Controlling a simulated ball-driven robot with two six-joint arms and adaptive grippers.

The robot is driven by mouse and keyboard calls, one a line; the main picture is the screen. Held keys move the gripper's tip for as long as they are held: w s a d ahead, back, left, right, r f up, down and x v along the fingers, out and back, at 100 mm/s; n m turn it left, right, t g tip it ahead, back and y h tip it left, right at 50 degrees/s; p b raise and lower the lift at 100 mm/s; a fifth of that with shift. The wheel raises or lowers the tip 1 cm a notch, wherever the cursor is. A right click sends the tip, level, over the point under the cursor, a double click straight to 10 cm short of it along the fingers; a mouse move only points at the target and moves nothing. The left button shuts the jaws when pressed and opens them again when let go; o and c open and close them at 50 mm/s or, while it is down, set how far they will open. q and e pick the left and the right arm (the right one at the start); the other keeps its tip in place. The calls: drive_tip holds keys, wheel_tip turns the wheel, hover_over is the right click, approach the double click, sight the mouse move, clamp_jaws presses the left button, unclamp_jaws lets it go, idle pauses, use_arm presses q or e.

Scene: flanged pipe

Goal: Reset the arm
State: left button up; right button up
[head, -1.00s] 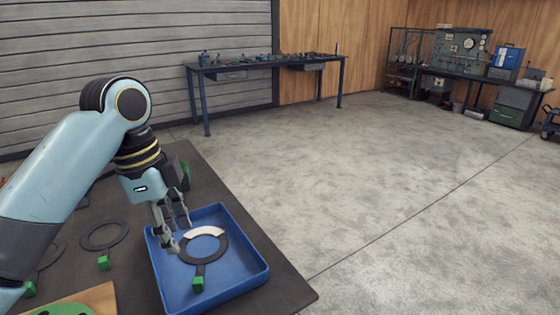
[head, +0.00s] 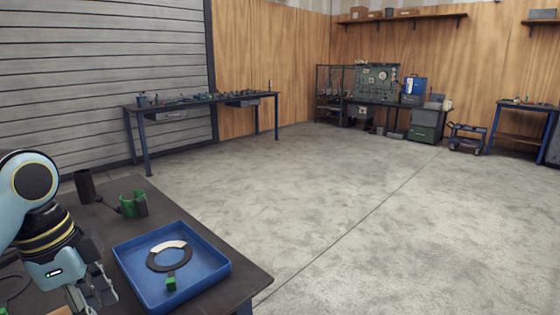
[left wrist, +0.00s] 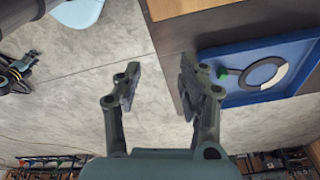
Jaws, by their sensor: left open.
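My left gripper (head: 88,298) is at the lower left of the head view, left of the blue tray and apart from it. In the left wrist view my left gripper (left wrist: 155,90) has its two fingers spread with nothing between them. The blue tray (head: 218,272) sits on the dark table. A dark ring gasket (head: 152,263) with a pale section and a green tab (head: 171,283) lies in it. The tray (left wrist: 230,55) also shows at the right of the left wrist view. My right gripper is not in view.
A green part (head: 134,204) and a dark cylinder (head: 85,186) stand on the table (head: 190,217) behind the tray. A workbench (head: 200,101) stands by the grey wall. The concrete floor (head: 330,215) to the right is clear.

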use_arm(q)
drive_tip(key=s+d+f+n+t+y, duration=0.1)
drive_tip(key=s+n, duration=0.4)
drive_tip(key=s, duration=0.3)
drive_tip(key=s+d+f+n+t+y, duration=0.1)
drive_tip(key=s+f+n+t, duration=0.1)
drive_tip(key=s+n, duration=0.5)
drive_tip(key=s+a+f+m+g+b, duration=0.1)
drive_tip(key=s+a+f+b, duration=0.15)
drive_tip(key=f, duration=1.45)
drive_tip(key=s+a+f+g+b, duration=0.1)
drive_tip(key=f+b, duration=0.2)
drive_tip(key=f, duration=1.3)
drive_tip(key=s+f+g+b, duration=0.1)
drive_tip(key=s+f+b, duration=0.2)
drive_tip(key=s+f, duration=1.4)
drive_tip(key=shift+s+a+f, duration=0.3)
drive_tip(key=shift+s+f, duration=0.05)
drive_tip(key=shift+f, duration=0.2)
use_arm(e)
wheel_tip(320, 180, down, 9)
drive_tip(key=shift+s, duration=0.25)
use_arm(q)
drive_tip(key=shift+s, duration=0.1)
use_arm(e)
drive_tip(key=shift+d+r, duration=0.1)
